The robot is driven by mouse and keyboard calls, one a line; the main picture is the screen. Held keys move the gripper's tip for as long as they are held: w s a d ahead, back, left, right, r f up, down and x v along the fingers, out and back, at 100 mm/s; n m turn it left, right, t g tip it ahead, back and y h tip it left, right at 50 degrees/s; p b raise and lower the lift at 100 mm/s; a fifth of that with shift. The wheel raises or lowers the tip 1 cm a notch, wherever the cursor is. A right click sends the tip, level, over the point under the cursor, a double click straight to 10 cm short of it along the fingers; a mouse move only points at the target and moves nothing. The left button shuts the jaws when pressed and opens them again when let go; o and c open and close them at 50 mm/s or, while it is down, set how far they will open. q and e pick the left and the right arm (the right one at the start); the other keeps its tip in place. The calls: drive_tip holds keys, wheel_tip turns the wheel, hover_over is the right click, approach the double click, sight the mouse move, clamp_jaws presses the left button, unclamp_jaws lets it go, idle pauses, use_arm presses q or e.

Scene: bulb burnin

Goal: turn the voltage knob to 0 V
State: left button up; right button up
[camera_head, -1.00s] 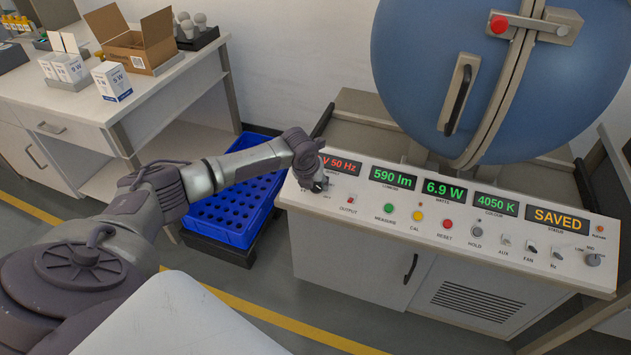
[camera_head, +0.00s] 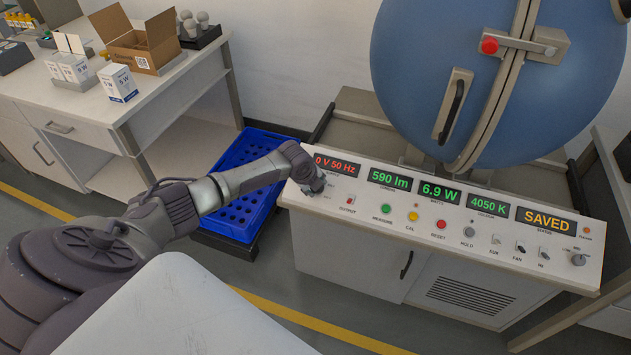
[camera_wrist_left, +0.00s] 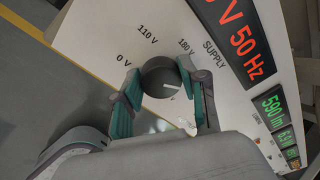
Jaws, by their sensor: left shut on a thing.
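The voltage knob (camera_wrist_left: 160,80) is a dark round knob with a white mark on its face, in the left wrist view. Printed labels 0 V, 110 V and 180 V run around its far side. My left gripper (camera_wrist_left: 161,84) has its teal-padded fingers on both sides of the knob and is shut on it. In the head view my left gripper (camera_head: 312,182) is at the console's left end and hides most of the knob. The red supply display (camera_head: 337,164) shows "0 V 50 Hz"; the arm borders its left end, so earlier digits may be hidden. My right gripper is out of view.
The console (camera_head: 350,212) carries green displays, a "SAVED" display (camera_head: 545,221), coloured buttons and switches. A blue sphere (camera_head: 420,70) stands behind it. A blue crate (camera_head: 240,225) is left of the console. A white bench (camera_head: 140,105) with boxes stands at the back left.

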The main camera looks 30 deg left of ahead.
use_arm(q)
drive_tip(key=n+p, duration=0.2)
drive_tip(key=n, duration=0.3)
drive_tip(key=shift+s+n+t, duration=0.1)
drive_tip(key=shift+n+t, duration=0.2)
drive_tip(key=n+p, duration=0.2)
drive_tip(key=n, duration=0.2)
drive_tip(key=shift+n+y+p, duration=0.3)
drive_tip(key=n+p, duration=0.2)
drive_tip(key=n, duration=0.2)
drive_tip(key=shift+d+n, duration=0.1)
drive_tip(key=shift+n, duration=0.2)
drive_tip(key=n+p, duration=0.1)
drive_tip(key=n, duration=0.3)
drive_tip(key=shift+s+d+f+n+y, duration=0.1)
drive_tip(key=shift+n+y, duration=0.3)
drive_tip(key=n+p, duration=0.1)
drive_tip(key=n, duration=0.7)
drive_tip(key=shift+d+y+p, duration=0.15)
drive_tip(key=shift+y+p, duration=0.15)
drive_tip(key=shift+p, duration=0.1)
drive_tip(key=n, duration=0.4)
drive_tip(key=shift+n, duration=0.3)
drive_tip(key=shift+w+n+g+b, duration=0.2)
drive_tip(key=shift+n+g+b, duration=0.25)
drive_tip(key=shift+n, duration=1.65)
